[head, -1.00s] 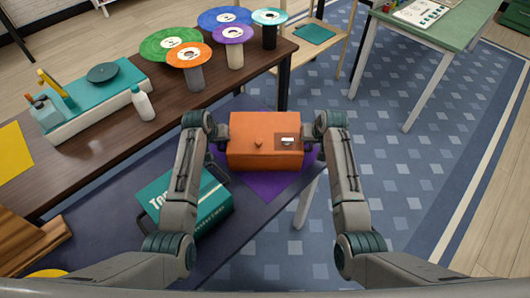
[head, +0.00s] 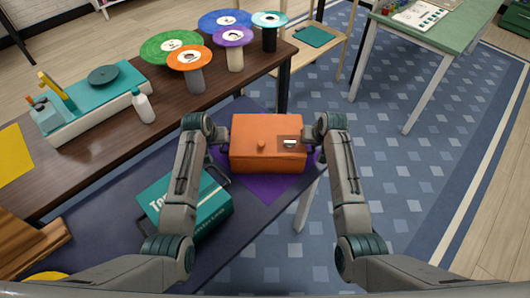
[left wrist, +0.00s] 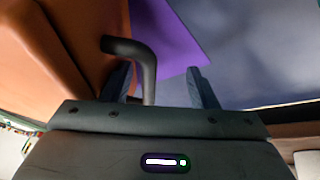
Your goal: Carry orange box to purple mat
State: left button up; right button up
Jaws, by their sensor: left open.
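The orange box (head: 265,152) is upright between my two grippers and appears to stand on the purple mat (head: 278,187). The mat shows in front of it and at its right. The box's far underside is hidden. In the left wrist view the box (left wrist: 45,60) fills the left, and its dark curved handle (left wrist: 147,65) reaches in between the fingers. My left gripper (left wrist: 162,85) is open around this handle; in the head view it is at the box's left side (head: 221,134). My right gripper (head: 311,133) is at the box's right side; its fingers are too small to read.
A teal toolbox (head: 200,207) lies on the dark blue table to the left, partly behind my left arm. A brown table (head: 120,138) behind holds several colored spools, a white bottle (head: 143,106) and a teal-and-white device. Floor to the right is clear up to a green table (head: 450,40).

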pick_arm(q)
jog(key=d+v, duration=0.1)
jog(key=v, duration=0.6)
jog(key=shift+a+r, duration=0.35)
jog(key=shift+r, duration=0.15)
pick_arm(e)
jog(key=shift+a, duration=0.3)
pick_arm(q)
jog(key=shift+s, duration=0.15)
pick_arm(e)
jog(key=o, duration=0.5)
jog(key=shift+o, duration=0.5)
jog(key=shift+a, duration=0.1)
jog(key=shift+r, duration=0.15)
jog(key=v, duration=0.7)
jog(key=shift+s+d+r, duration=0.1)
jog(key=shift+d+r, duration=0.15)
pick_arm(q)
jog(key=shift+a, duration=0.1)
